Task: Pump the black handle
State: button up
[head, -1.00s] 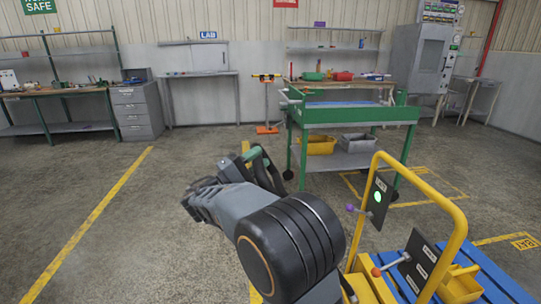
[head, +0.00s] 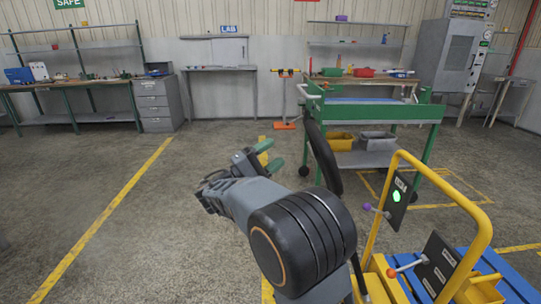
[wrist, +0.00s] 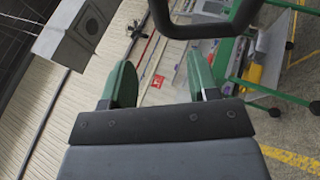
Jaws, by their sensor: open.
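The black handle is a thick curved loop (head: 326,160), standing nearly upright just right of my gripper in the head view. My forearm hides its lower part. In the wrist view the handle (wrist: 198,30) crosses the top of the picture as a rounded U-shaped bar beyond my fingertips. My gripper (head: 269,156) has two green fingers spread apart with nothing between them. They also show in the wrist view (wrist: 158,68). The handle is outside the jaws, and I see a gap between them in the head view.
A yellow-railed cart (head: 478,228) at the right carries panels, a purple-knobbed lever (head: 368,207) and a red-knobbed lever (head: 392,273). A green wheeled bench (head: 420,115) stands behind the handle. The floor at the left is clear.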

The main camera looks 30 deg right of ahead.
jog(key=b+v, duration=1.3)
jog(key=b, duration=0.3)
jog(key=shift+a+f, duration=0.25)
jog(key=shift+a, duration=0.05)
jog(key=shift+r, duration=0.1)
